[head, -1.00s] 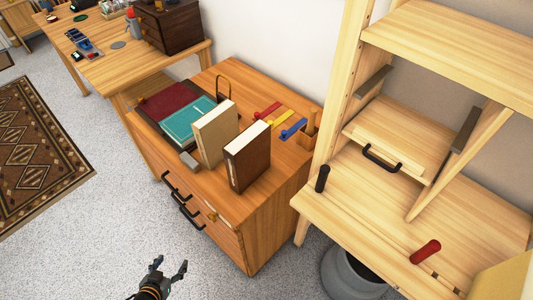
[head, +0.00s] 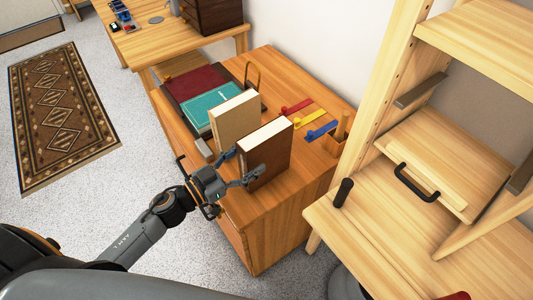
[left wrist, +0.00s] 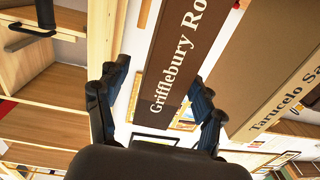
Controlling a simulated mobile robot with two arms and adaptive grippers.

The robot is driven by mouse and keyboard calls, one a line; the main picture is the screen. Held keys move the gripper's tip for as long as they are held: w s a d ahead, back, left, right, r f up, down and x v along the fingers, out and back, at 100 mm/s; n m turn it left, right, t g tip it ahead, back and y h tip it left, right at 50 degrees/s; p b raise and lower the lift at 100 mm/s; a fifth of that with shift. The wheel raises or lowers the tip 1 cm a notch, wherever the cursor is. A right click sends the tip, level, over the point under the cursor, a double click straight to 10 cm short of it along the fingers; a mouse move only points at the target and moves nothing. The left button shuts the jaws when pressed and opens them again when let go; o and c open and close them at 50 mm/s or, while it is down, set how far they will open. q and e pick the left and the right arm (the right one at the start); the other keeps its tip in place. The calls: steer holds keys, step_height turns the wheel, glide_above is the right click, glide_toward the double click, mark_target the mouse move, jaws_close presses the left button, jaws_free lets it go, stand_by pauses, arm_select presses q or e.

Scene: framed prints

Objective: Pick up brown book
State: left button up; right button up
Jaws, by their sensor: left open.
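The brown book (head: 268,157) stands upright on the wooden cabinet, near its front edge. In the left wrist view its spine (left wrist: 178,60) shows lettering reading "Grifflebury Ro". My left gripper (head: 242,166) is open at the spine side of the brown book, with one finger on each side of it. In the left wrist view the fingers (left wrist: 160,105) flank the spine's end; I cannot tell whether they touch. A tan book (head: 233,122) stands upright just behind to the left, and its spine (left wrist: 275,65) shows too. My right gripper is not in view.
A teal book (head: 210,103) and a dark red book (head: 194,82) lie flat on the cabinet (head: 240,208). Red, yellow and blue items (head: 308,117) lie at the back right. A wooden shelf unit (head: 375,185) stands close on the right.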

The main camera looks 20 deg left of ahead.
mark_target(266, 147)
arm_select(q)
steer(key=x, duration=0.6)
steer(key=shift+w+f+p, duration=0.1)
steer(key=shift+w+p, duration=0.25)
steer(key=shift+p, duration=0.05)
jaws_close()
